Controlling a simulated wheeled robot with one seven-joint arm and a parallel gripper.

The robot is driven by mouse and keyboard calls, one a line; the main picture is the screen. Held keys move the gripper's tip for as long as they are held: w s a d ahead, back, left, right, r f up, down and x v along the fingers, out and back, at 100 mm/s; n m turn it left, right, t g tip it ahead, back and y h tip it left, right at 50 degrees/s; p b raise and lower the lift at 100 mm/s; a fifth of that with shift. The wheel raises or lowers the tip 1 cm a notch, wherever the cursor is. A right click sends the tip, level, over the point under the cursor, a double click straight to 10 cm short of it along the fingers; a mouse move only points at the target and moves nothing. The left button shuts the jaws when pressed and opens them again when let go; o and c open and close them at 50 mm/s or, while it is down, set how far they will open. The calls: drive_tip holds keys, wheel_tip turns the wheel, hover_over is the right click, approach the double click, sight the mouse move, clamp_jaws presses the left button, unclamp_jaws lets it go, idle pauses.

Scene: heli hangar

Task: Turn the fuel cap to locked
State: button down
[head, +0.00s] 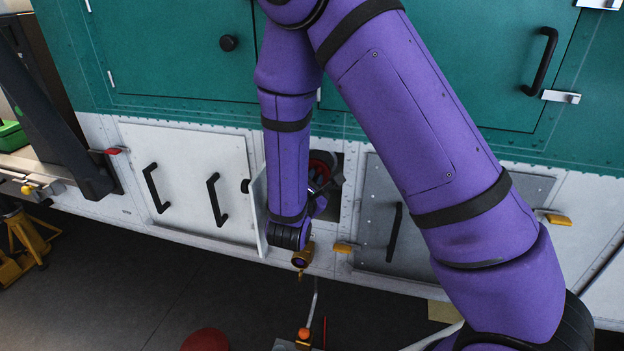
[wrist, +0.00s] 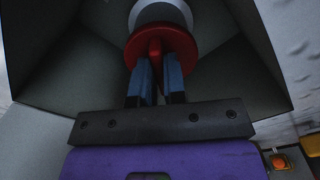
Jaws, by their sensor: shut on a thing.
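The red fuel cap (wrist: 160,43) sits on a pale round neck (wrist: 160,12) inside a dark recess. My gripper (wrist: 157,72) is shut on the cap's raised central grip, with one blue-grey finger on each side of it. In the head view the red cap (head: 321,164) shows partly inside the open recess in the white lower panel. My purple arm reaches down in front of it and hides part of it. No lock marking can be made out.
A small white door (head: 259,212) stands open left of the recess. A grey panel with a black handle (head: 394,232) is to the right. A brass-coloured fitting (head: 301,257) hangs below, and a red round object (head: 205,340) is on the floor.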

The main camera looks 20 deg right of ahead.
drive_tip(key=m, duration=1)
drive_tip(key=shift+s+d+f, duration=0.1)
drive_tip(key=shift+d+f, duration=0.05)
drive_tip(key=shift+f, duration=0.15)
drive_tip(key=shift+m, duration=0.4)
drive_tip(key=c, duration=1.2)
unclamp_jaws()
drive_tip(key=v, duration=1.1)
drive_tip(key=shift+d+r, duration=0.1)
